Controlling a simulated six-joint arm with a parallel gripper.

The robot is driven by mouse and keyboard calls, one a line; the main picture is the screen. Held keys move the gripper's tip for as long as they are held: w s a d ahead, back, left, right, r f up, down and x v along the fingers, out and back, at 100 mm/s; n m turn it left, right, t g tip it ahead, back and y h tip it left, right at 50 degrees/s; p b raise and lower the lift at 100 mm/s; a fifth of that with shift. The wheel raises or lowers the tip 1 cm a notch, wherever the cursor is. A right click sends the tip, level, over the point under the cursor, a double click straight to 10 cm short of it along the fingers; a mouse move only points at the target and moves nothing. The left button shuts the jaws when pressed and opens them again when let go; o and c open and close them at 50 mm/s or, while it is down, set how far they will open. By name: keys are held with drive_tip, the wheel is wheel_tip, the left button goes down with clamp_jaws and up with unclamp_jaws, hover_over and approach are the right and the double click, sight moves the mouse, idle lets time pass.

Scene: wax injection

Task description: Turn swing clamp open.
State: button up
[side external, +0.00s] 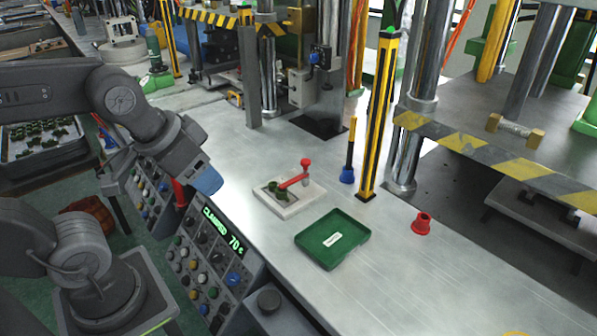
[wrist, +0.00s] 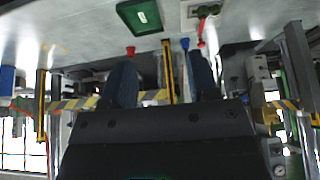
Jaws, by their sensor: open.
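The swing clamp's red arm (side external: 293,181) lies across the green mould (side external: 277,190) on a pale base plate (side external: 290,208) on the bench. A red knob (side external: 305,162) stands upright at the arm's far end. In the wrist view the fixture plate (wrist: 222,10) is at the top edge, with a red part (wrist: 201,42) beside it, partly covered by a finger. My gripper (side external: 207,180) is by the bench's left edge, well left of the clamp and apart from it. Its fingers (wrist: 163,75) are spread and empty in the wrist view.
A green tray (side external: 333,262) with a white label lies in front of the fixture. A yellow-black post (side external: 380,120), a blue-based tool (side external: 347,174) and a red cup (side external: 422,224) stand nearby. The panel display (side external: 222,230) reads CLAMPED 70 C.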

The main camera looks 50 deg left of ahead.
drive_tip(key=w+a+r+m+g, duration=0.2)
drive_tip(key=w+r+m, duration=0.15)
drive_tip(key=w, duration=0.55)
drive_tip(key=m+g, duration=0.4)
drive_tip(key=m, duration=0.2)
hover_over(306, 160)
wheel_tip(306, 160, down, 7)
drive_tip(key=shift+n, duration=0.25)
wheel_tip(306, 160, down, 13)
drive_tip(key=shift+f, duration=0.1)
clamp_jaws()
